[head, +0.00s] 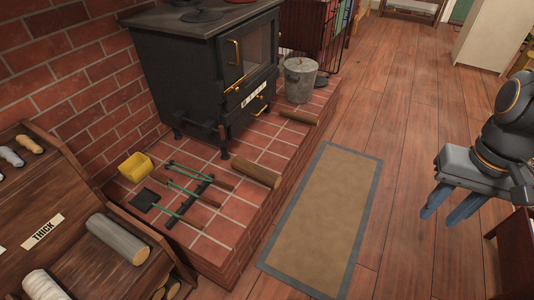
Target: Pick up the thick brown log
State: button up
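A thick brown log (256,172) lies on the right edge of the brick-tiled hearth, in front of the black stove. A thinner brown log (298,117) lies farther back on the same edge, below the bucket. My gripper (438,217) hangs at the right above the wooden floor, its blue fingers pointing down and to the left. The fingers look apart, with nothing between them. The gripper is well clear of both logs, across the mat from them.
A black stove (190,82) and metal bucket (299,80) stand on the hearth. Fire tools (185,190) and a yellow container (135,166) lie there too. A wooden rack labelled THICK (75,262) holds a grey log (118,240). A flat mat (322,220) covers clear floor.

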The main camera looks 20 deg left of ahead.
aim_at(269, 179)
jog(key=i, duration=1.55)
jog(key=u, duration=2.75)
